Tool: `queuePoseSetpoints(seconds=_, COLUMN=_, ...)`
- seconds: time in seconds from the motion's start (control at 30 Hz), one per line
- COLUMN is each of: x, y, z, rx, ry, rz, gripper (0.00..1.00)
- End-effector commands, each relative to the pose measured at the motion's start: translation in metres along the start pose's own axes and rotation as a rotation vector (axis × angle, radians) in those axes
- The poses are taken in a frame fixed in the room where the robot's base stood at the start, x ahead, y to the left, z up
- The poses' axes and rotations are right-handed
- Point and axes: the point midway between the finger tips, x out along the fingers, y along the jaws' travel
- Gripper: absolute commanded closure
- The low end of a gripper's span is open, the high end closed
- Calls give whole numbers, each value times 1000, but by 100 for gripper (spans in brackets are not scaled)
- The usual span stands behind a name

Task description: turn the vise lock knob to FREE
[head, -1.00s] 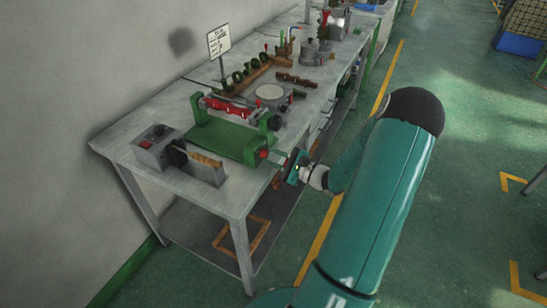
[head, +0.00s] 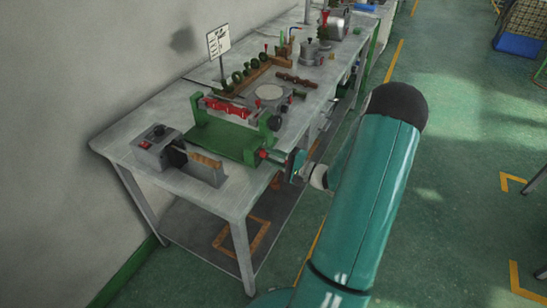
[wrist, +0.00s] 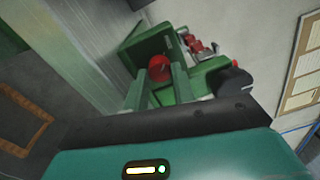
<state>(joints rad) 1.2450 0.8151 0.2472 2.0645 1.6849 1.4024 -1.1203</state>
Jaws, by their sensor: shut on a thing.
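The green vise (head: 222,139) sits on the grey bench, with red clamped parts on top. A red knob (head: 263,154) sticks out of its end facing me. In the wrist view the red knob (wrist: 159,67) shows between the two fingers of my gripper (wrist: 160,76). My gripper (head: 270,156) reaches in from the right at the bench's front edge and is shut on the red knob. A black knob (head: 275,123) is on the vise's end farther back; it also shows in the wrist view (wrist: 235,81). No FREE marking is readable.
A grey box with a red switch (head: 153,145) and a wooden-handled block (head: 206,163) stand left of the vise. A sign (head: 219,41), a round plate (head: 270,92) and several tools stand behind.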

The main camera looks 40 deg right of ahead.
Motion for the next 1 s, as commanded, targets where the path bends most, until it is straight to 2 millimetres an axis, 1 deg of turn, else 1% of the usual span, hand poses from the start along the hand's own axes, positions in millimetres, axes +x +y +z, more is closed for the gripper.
queuePoseSetpoints(seconds=0.5, x=0, y=0, z=0, rx=-21, ry=0, rz=1, gripper=97)
queuePoseSetpoints(seconds=0.53, x=0, y=0, z=0, rx=-21, ry=0, rz=1, gripper=69)
queuePoseSetpoints(seconds=0.6, x=0, y=0, z=0, rx=-21, ry=0, rz=1, gripper=55)
queuePoseSetpoints(seconds=0.63, x=0, y=0, z=0, rx=-21, ry=0, rz=1, gripper=53)
queuePoseSetpoints(seconds=0.87, x=0, y=0, z=0, rx=-18, ry=0, rz=1, gripper=53)
queuePoseSetpoints(seconds=1.0, x=0, y=0, z=0, rx=22, ry=2, rz=0, gripper=53)
